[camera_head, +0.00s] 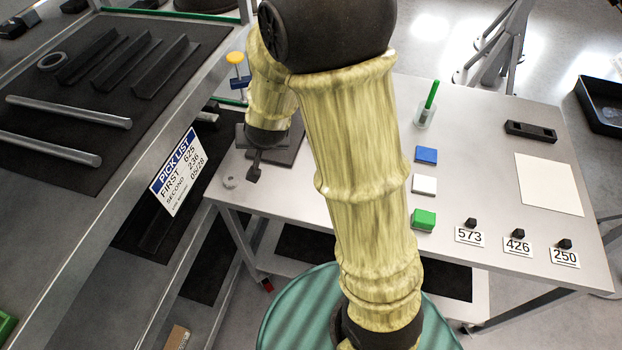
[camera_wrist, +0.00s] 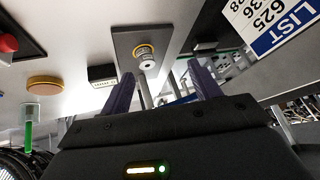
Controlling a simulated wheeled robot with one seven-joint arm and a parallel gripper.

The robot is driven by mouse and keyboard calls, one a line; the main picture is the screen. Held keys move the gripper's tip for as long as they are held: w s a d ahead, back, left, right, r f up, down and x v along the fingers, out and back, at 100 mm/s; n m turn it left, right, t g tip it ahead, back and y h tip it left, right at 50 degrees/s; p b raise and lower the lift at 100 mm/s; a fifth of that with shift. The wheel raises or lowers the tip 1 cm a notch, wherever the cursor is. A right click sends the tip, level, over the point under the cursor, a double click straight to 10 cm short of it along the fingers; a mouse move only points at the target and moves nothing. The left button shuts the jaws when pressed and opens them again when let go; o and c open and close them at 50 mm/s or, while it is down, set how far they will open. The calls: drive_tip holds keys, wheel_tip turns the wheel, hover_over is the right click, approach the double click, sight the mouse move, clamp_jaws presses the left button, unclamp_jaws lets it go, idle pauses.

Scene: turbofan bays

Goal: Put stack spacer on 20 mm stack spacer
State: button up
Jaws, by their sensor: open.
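A dark square plate (camera_wrist: 140,40) lies on the bench in the wrist view, with a short silver piece with a yellow ring (camera_wrist: 146,57) upright on it. I cannot tell which of the two spacers this is. In the head view, the dark plate (camera_head: 292,157) shows partly behind my arm, and a small grey ring (camera_head: 230,182) lies on the bench near its left corner. I cannot confirm that this ring is a spacer. My gripper (camera_wrist: 163,88) is open, with nothing visibly held between its fingers; in the head view it (camera_head: 254,174) hangs beside the plate, above the bench.
The pick list sign (camera_head: 178,172) and shelf edge stand close on the left. Blue (camera_head: 426,155), white (camera_head: 424,184) and green (camera_head: 423,220) blocks, number cards and a cup with a green stick (camera_head: 425,112) are farther right. Bench right of my arm has free room.

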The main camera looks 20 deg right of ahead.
drive_tip(key=s+d+r+n+g, duration=0.1)
drive_tip(key=s+d+g, duration=0.1)
drive_tip(key=s, duration=0.6)
drive_tip(key=s+d+r+n+g, duration=0.1)
drive_tip(key=s+d+n+g, duration=0.1)
drive_tip(key=s+d, duration=0.3)
drive_tip(key=s, duration=0.3)
drive_tip(key=shift+s+g, duration=0.15)
drive_tip(key=shift+g, duration=0.15)
